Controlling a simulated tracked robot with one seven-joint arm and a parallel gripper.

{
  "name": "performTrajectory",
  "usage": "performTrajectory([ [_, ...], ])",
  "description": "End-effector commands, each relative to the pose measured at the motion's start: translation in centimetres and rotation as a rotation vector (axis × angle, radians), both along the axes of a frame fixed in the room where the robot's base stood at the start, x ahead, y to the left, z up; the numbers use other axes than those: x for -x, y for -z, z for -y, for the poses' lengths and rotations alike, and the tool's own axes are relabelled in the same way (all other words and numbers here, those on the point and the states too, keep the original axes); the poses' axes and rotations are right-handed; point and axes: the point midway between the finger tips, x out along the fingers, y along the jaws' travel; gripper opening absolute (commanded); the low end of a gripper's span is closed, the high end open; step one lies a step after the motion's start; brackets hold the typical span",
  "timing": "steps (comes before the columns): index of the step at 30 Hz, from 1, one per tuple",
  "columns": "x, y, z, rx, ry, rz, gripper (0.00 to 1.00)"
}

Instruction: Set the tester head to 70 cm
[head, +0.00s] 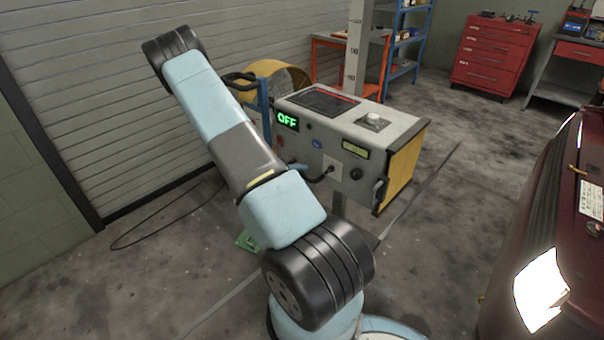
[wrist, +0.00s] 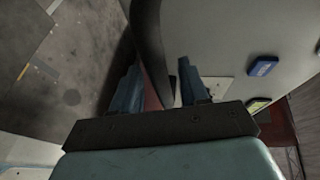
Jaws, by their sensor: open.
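The tester head (head: 345,125) is a grey box with a yellow side, standing near the middle of the head view. Its green display (head: 287,120) reads OFF. A pale upright column (head: 357,50) with dark scale marks rises behind it; the marks are too small to read surely. A blue button (head: 317,144) and a small yellow-green display (head: 355,152) are on its front; the button also shows in the wrist view (wrist: 263,65). My gripper (wrist: 158,80) is open close to this panel. A dark curved bar (wrist: 149,40) runs between its fingers; contact is unclear. My arm largely hides the gripper in the head view.
A dark red car (head: 545,200) with a lit headlamp stands at the right. A black cable (head: 150,238) lies on the floor at the left. A red tool chest (head: 493,58) and blue shelves (head: 408,45) stand at the back. The floor between tester and car is clear.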

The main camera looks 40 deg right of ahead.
Motion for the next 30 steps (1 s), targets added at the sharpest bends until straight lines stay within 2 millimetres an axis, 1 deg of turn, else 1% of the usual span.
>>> performTrajectory([
  [9, 0.04, 0.04, 0.16, 0.000, 0.000, 0.001, 0.43],
  [21, 0.05, 0.07, 0.13, -0.001, 0.000, 0.000, 0.05],
  [23, 0.04, 0.07, 0.12, -0.001, 0.000, 0.000, 0.00],
  [30, 0.05, 0.10, 0.09, -0.002, 0.000, 0.001, 0.00],
])
